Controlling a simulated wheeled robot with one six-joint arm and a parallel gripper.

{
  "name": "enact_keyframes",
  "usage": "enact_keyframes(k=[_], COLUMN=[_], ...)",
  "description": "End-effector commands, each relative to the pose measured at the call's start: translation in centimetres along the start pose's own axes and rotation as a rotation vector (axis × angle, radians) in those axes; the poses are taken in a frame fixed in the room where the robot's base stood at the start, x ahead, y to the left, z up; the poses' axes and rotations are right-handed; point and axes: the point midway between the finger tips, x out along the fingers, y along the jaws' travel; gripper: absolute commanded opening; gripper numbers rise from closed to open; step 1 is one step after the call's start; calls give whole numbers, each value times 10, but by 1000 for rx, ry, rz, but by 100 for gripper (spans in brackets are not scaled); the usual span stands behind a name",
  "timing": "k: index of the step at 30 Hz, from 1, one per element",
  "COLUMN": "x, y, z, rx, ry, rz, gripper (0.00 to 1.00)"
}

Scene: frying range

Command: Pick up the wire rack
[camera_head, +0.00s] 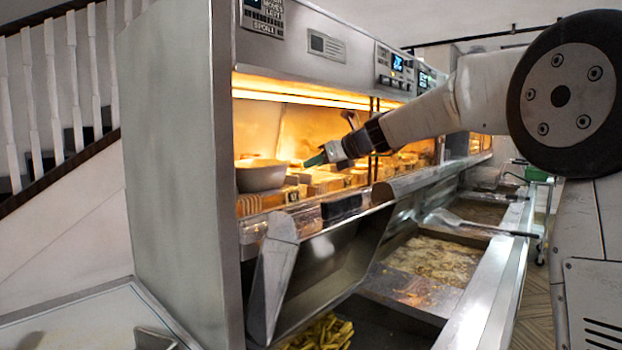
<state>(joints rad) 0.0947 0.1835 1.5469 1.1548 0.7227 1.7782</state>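My gripper (325,155) is at the end of my arm, which reaches in from the right to the lit warming shelf. A green tip shows at its front, above the boxes and to the right of a metal bowl. The gripper is small and dark here, and I cannot tell whether its fingers are open or shut. I cannot clearly make out a wire rack. A flat metal tool with a long dark handle (495,230) lies across the fryer; I cannot tell whether it is a rack or a scoop.
The metal bowl (261,175) stands at the left of the shelf beside several boxes (325,182). Below are a fryer vat with bubbling oil (433,258) and a bin of chips (322,334). A tall steel side panel (180,150) bounds the range at left.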

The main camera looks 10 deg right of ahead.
Motion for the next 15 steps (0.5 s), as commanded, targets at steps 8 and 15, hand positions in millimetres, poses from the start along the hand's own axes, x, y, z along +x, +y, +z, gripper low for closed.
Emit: enact_keyframes(k=[8, 15], x=[34, 67], y=[10, 9], z=[3, 1], rx=[2, 1], ry=[-2, 1], rz=[12, 14], gripper=[35, 35])
